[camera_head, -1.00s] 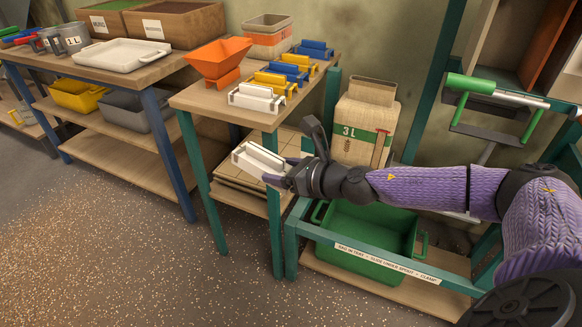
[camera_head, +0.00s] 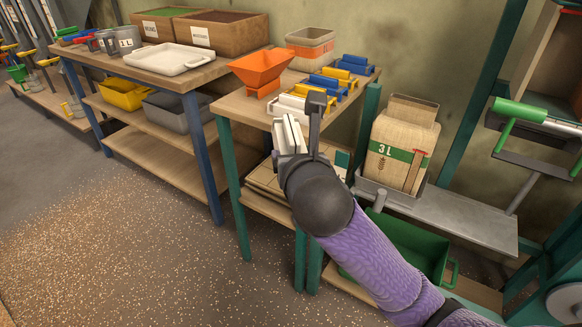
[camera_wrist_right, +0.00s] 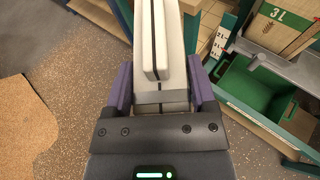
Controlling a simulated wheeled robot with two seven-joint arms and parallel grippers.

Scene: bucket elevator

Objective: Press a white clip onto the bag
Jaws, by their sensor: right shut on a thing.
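My right gripper (camera_wrist_right: 161,88) is shut on a white clip (camera_wrist_right: 155,45), which sits between its purple fingers in the right wrist view. In the head view the white clip (camera_head: 290,134) stands tilted up in front of the small table's edge, and my right gripper (camera_head: 296,152) is partly hidden behind my wrist. The 3 L bag (camera_head: 397,150) stands upright, open at the top, on a grey metal shelf to the right of the clip, apart from it. My left gripper is out of view.
The small table (camera_head: 240,103) holds an orange funnel (camera_head: 260,68) and several blue, yellow and white clips. A green bin (camera_head: 405,243) sits under the metal shelf (camera_head: 455,220). A green-handled lever (camera_head: 520,110) is at the right. Open floor lies at the left front.

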